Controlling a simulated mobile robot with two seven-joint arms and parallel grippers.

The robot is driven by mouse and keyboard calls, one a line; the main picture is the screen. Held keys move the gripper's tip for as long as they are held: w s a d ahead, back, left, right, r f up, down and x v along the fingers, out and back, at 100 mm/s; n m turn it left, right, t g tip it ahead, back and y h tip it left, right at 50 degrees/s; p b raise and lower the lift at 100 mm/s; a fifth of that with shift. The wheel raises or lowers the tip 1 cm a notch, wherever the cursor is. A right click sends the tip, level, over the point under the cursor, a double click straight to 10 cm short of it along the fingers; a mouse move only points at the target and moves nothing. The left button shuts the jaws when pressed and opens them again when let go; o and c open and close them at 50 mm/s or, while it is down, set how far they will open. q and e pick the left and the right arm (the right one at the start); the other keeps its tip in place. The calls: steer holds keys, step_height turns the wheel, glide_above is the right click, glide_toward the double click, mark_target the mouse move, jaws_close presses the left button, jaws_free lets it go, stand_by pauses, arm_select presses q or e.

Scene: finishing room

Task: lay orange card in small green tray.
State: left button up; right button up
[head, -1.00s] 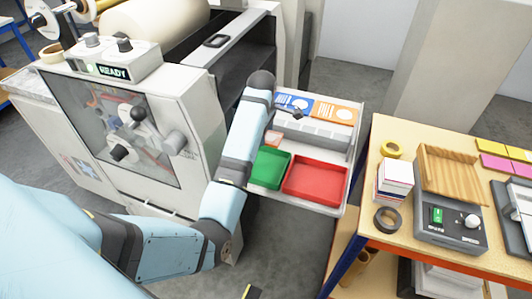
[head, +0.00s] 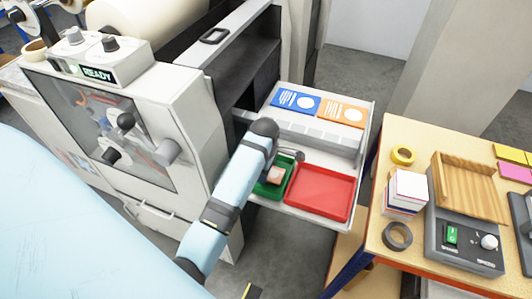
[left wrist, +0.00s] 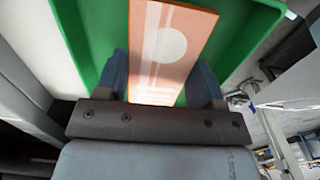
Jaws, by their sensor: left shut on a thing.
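The orange card (left wrist: 172,45), with a pale disc and stripes, is held between the fingers of my left gripper (left wrist: 160,82) in the left wrist view. In the head view the card (head: 274,174) shows small over the small green tray (head: 262,190), beside my left wrist. The green tray's floor and wall (left wrist: 235,55) lie behind the card in the left wrist view. I cannot tell whether the card touches the tray floor. My left arm hides part of the tray in the head view. My right gripper is not in view.
A red tray (head: 320,192) sits right of the green one on the same pale shelf. Behind are a grey slotted rack (head: 315,133), a blue panel (head: 297,101) and an orange panel (head: 342,113). The machine (head: 130,120) stands left; a wooden table (head: 385,160) stands right.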

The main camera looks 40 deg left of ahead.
arm_select(q)
steer(key=shift+a+f, duration=0.1)
steer(key=shift+f, duration=0.5)
steer(key=shift+w+a+f, duration=0.2)
steer(key=shift+w+f, duration=0.05)
steer(key=shift+w, duration=0.1)
steer(key=shift+s+d+r, duration=0.15)
steer(key=shift+s+d, duration=0.1)
steer(key=shift+s, duration=0.1)
steer(key=o, duration=0.9)
steer(key=shift+a+f, duration=0.1)
steer(key=shift+f, duration=0.25)
